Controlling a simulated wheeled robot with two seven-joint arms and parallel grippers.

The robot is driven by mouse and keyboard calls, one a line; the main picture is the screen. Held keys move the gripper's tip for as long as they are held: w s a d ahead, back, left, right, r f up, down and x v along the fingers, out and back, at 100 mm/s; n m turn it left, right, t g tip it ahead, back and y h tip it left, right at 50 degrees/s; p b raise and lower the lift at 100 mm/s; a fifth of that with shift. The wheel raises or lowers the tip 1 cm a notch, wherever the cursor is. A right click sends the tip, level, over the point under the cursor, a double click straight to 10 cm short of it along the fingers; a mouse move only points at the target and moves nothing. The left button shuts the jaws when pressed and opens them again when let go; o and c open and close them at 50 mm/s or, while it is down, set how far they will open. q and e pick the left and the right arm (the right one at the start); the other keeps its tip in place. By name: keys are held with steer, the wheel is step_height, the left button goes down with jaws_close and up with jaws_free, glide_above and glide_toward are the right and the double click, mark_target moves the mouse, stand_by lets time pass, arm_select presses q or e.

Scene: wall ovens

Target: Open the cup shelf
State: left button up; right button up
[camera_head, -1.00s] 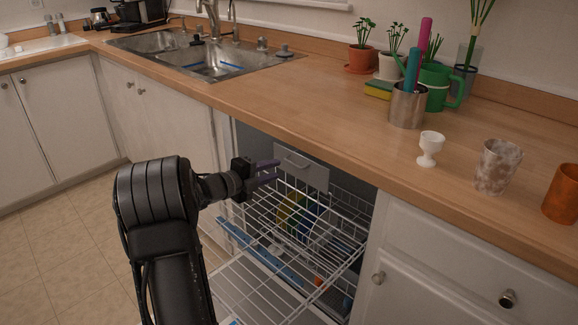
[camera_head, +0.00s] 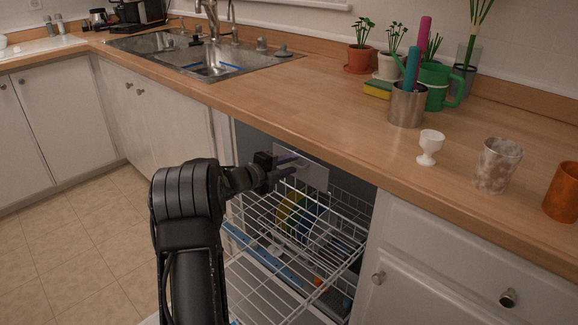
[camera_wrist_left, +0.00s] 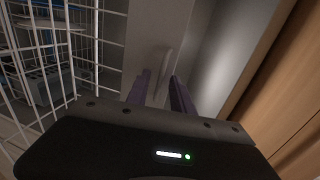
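The cup shelf seems to be the light grey panel (camera_head: 314,178) with a bar handle, upright above the rack inside the open dishwasher. In the left wrist view the panel (camera_wrist_left: 150,35) is straight ahead, its pale handle (camera_wrist_left: 163,70) just beyond and between the fingertips. My left gripper (camera_head: 289,165) is in front of the panel and covers part of the handle. In the wrist view its two dark fingers (camera_wrist_left: 158,90) are apart with nothing clasped. My right gripper is not in view.
The white wire upper rack (camera_head: 290,222) is pulled out below my gripper, with a lower rack (camera_head: 265,295) under it. The wooden countertop (camera_head: 300,110) overhangs close above. A white egg cup (camera_head: 430,148) and other cups stand on it.

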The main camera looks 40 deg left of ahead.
arm_select(q)
steer(key=shift+c, duration=0.2)
jaws_close()
stand_by(1.1)
